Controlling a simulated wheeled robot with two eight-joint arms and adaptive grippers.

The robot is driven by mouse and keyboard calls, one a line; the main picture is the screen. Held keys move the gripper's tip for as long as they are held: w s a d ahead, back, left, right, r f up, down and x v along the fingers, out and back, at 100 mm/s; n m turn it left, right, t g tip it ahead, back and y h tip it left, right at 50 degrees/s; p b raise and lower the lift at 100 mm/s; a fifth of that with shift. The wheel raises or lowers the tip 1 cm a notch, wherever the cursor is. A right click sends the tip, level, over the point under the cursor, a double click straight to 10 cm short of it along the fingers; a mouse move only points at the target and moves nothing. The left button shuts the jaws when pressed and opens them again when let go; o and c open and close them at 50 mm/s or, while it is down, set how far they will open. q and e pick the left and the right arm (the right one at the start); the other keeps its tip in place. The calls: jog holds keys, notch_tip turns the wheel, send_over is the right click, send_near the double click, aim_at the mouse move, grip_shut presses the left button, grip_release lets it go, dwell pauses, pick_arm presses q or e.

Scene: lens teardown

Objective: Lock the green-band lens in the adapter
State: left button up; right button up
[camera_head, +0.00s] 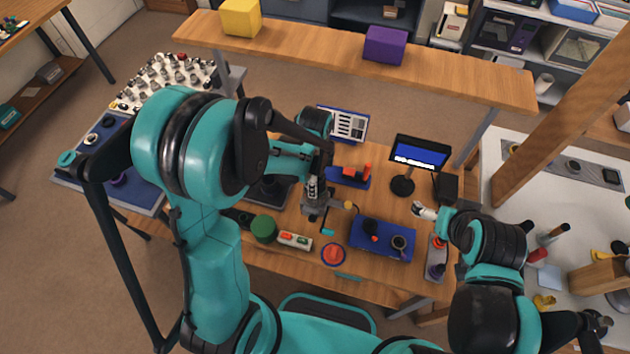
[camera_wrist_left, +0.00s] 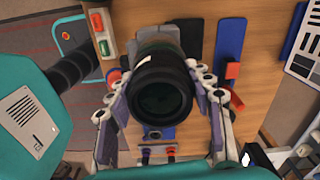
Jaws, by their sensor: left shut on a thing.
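In the left wrist view a dark, wide-mouthed lens (camera_wrist_left: 162,98) with a greenish barrel behind its rim stands between my left gripper's fingers (camera_wrist_left: 160,100), and the gripper is shut on it. In the head view my left gripper (camera_head: 313,188) is above a grey metal fixture (camera_head: 322,209) near the table's middle. I take this fixture for the adapter, but my gripper and arm partly hide it. I cannot tell whether the lens touches it. My right gripper (camera_head: 424,211) is apart, over the right part of the table; its fingers are too small to read.
A blue tray (camera_head: 368,251) with dark round parts lies right of the fixture. A green cylinder (camera_head: 264,228), a box with red and green buttons (camera_head: 294,240) and a red round part (camera_head: 333,254) stand in front. A monitor (camera_head: 420,153) stands behind; a wooden shelf (camera_head: 330,52) crosses the back.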

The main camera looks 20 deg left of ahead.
pick_arm(q)
jog(key=shift+m, duration=0.6)
jog(key=o, duration=1.5)
notch_tip(320, 180, up, 12)
jog(key=shift+r, duration=0.1)
